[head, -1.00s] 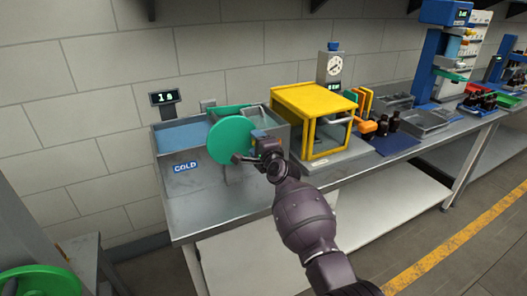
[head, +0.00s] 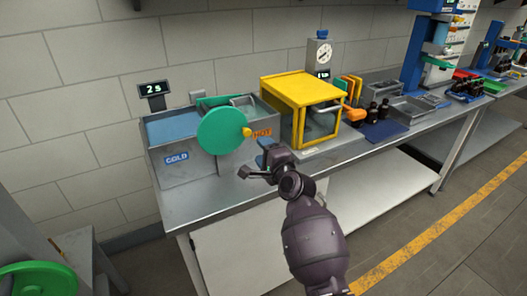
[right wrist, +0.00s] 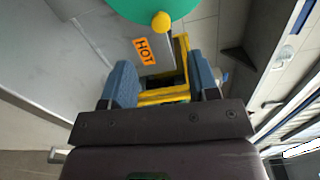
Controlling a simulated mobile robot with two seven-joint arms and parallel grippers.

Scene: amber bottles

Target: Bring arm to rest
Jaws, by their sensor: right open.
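My right gripper (head: 262,163) is in front of the hot and cold bath at the bench's front edge. It is open and empty, with its two blue finger pads (right wrist: 162,85) apart in the right wrist view. The bath (head: 182,183) has a COLD label at left and an orange HOT label (right wrist: 144,50) at right. A green disc (head: 222,132) with a yellow knob (right wrist: 161,21) stands at its front, clear of the gripper. My left gripper is not in view.
A yellow-framed cabinet (head: 302,88) stands right of the bath. Dark bottles (head: 384,108) stand near a blue mat (head: 384,130). A metal bin (head: 408,110) lies farther right. A green wheel (head: 37,280) is at lower left. The floor before the bench is clear.

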